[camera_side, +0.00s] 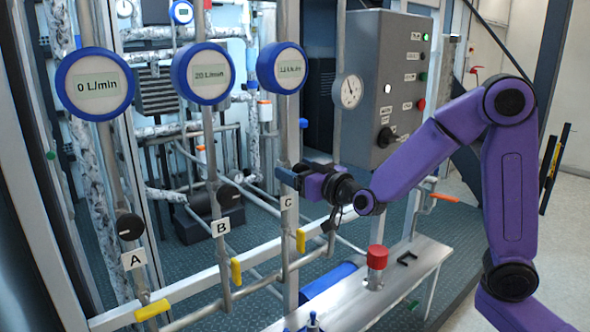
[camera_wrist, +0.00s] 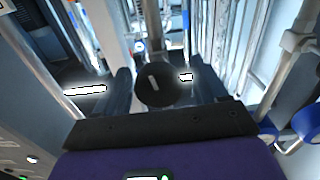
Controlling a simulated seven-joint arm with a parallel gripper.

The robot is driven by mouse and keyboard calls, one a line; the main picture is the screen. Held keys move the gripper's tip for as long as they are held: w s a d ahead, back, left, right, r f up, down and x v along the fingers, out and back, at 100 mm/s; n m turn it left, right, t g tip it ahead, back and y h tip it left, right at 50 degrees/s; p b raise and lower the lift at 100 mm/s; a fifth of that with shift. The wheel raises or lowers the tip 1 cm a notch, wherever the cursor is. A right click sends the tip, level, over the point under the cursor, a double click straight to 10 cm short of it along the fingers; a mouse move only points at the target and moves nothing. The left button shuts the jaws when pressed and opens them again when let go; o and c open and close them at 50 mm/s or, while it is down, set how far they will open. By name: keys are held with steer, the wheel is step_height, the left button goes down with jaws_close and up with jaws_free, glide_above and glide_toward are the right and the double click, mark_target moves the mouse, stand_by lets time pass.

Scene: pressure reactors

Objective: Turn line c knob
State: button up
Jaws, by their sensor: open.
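The line C knob (camera_wrist: 154,86) is a round black knob with a pale pointer mark, near the middle of the wrist view. My gripper (camera_side: 290,178) is open at the line C pipe, just above the C label (camera_side: 288,203). In the wrist view, its dark fingers stand to the left and right of the knob. I cannot tell whether they touch it. In the side view my gripper hides the knob. The blue-rimmed line C meter (camera_side: 290,68) is above; its reading is too small to read surely.
Black knobs for line A (camera_side: 130,227) and line B (camera_side: 228,196) are to the left. Yellow handles (camera_side: 236,271) sit lower on the lines. A grey control box (camera_side: 385,85) stands behind my arm. A red-capped fitting (camera_side: 377,257) is on the bench below my arm.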

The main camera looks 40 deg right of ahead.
steer(key=shift+w, duration=0.6)
steer(key=c, duration=1)
steer(key=shift+m, duration=0.6)
steer(key=o, duration=1)
steer(key=shift+s, duration=0.15)
steer(key=s, duration=1.7)
